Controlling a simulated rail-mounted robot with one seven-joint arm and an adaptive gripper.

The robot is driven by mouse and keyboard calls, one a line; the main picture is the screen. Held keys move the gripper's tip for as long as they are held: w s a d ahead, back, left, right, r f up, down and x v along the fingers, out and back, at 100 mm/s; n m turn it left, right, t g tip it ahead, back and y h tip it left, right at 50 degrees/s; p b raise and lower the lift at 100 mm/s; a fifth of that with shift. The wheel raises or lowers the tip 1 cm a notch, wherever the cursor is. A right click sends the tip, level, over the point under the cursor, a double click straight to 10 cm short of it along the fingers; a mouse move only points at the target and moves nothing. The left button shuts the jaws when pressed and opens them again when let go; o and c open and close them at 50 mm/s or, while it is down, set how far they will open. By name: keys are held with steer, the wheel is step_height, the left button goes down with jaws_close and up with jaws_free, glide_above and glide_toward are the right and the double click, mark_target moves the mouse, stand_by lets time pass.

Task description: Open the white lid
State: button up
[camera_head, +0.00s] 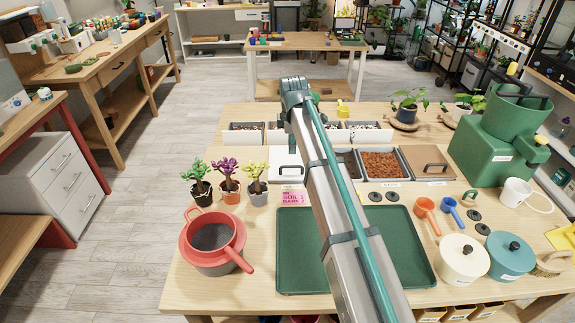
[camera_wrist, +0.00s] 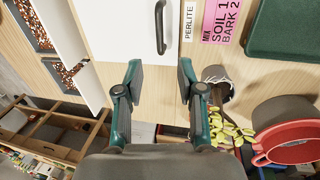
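The white lid (camera_head: 284,160) is a flat panel with a dark bar handle, in the row of bins at the back of the table. It lies flat, partly hidden by my arm in the head view. In the wrist view the white lid (camera_wrist: 112,30) fills the upper middle, its black handle (camera_wrist: 161,27) near its right edge by a PERLITE label. My gripper (camera_wrist: 161,76) is open and empty, its fingers apart below the handle in that picture and not touching it. In the head view my gripper cannot be made out.
A white round canister (camera_head: 462,260) stands at front right.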

mark_target(292, 167)
steer(key=f, duration=0.3)
steer(key=w+f+p, duration=0.1)
steer(key=f, duration=0.3)
steer(key=w+f+p, duration=0.1)
steer(key=f, duration=0.2)
steer(key=shift+a+f, duration=0.1)
steer(key=shift+f, duration=0.1)
jaws_close()
